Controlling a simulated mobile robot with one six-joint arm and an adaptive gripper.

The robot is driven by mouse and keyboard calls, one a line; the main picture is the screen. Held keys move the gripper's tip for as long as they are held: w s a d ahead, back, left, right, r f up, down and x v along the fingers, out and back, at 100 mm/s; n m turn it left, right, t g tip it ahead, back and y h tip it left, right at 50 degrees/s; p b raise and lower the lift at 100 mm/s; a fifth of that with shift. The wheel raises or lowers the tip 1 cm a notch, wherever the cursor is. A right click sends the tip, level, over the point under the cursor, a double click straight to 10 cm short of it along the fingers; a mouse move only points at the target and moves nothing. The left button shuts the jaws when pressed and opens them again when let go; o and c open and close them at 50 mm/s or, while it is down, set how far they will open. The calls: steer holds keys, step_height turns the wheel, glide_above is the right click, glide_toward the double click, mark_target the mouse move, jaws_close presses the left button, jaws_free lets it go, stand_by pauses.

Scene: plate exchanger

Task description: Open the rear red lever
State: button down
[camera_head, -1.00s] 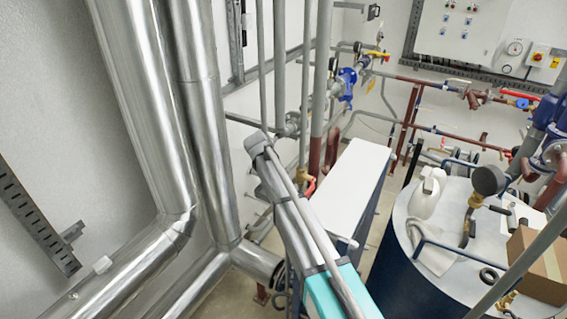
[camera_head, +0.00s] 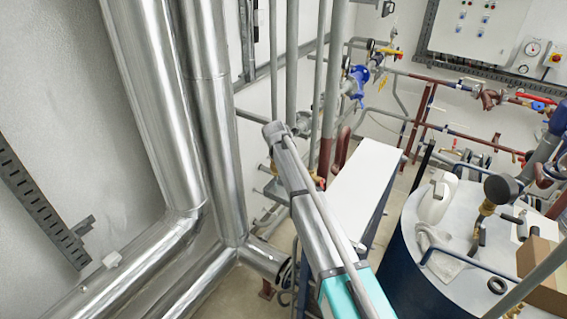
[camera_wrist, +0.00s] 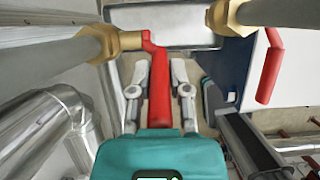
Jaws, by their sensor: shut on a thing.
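In the wrist view, a red lever (camera_wrist: 159,95) hangs from a brass valve (camera_wrist: 118,42) on a grey pipe and points down the picture toward my gripper's palm. My gripper (camera_wrist: 158,75) has one finger on each side of this lever and is shut on it. A second red lever (camera_wrist: 269,68) is at the right, beside another brass valve (camera_wrist: 228,16), clear of the fingers. In the head view, a small bit of red lever (camera_head: 320,183) shows beside my arm, which hides my gripper there.
Grey vertical pipes (camera_head: 292,70) stand close behind my arm, and thick silver ducts (camera_head: 160,120) run at the left. A long white-topped box (camera_head: 362,180) is just right of my arm. A tank (camera_head: 425,245) with a jug (camera_head: 437,198) on it stands further right.

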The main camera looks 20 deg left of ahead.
steer(key=shift+w, duration=0.1)
steer(key=c, duration=0.6)
jaws_free()
steer(key=shift+f, duration=0.1)
